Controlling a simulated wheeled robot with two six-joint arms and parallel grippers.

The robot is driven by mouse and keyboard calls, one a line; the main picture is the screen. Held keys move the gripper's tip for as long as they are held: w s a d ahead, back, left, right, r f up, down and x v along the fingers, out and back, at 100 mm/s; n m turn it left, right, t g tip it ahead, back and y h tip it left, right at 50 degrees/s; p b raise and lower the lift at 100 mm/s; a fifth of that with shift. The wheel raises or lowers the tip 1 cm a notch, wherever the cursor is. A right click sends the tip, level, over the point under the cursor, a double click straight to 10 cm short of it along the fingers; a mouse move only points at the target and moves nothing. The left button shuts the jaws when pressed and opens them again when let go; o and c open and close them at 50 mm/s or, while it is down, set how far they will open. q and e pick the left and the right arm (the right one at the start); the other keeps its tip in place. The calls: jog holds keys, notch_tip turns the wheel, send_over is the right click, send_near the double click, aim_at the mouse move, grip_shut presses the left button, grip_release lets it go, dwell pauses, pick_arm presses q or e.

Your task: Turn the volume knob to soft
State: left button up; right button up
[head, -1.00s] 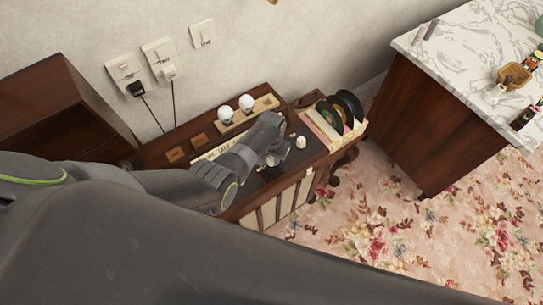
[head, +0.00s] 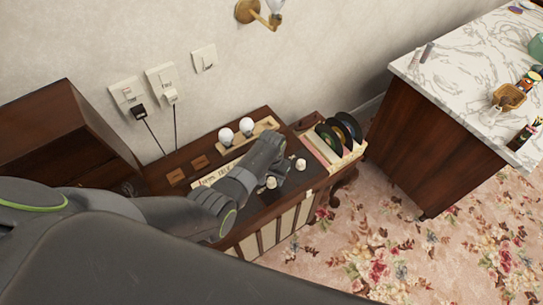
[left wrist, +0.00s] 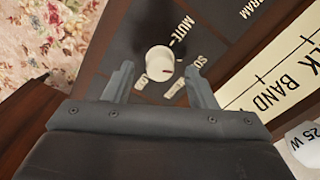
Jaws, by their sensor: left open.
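My right gripper is not in view.
Two bulbs (head: 236,130) stand in a wooden holder behind the gripper. A record rack (head: 345,158) adjoins the cabinet at right. Plugged cords (head: 155,138) hang from wall sockets. A marble-topped counter (head: 445,75) stands farther right, with floral carpet (head: 380,235) between.

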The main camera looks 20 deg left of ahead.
aim_at(272, 180)
pick_arm(q)
notch_tip(272, 180, up, 16)
jog(key=shift+f+p, duration=0.25)
jog(key=shift+p, duration=0.1)
dwell(0.6)
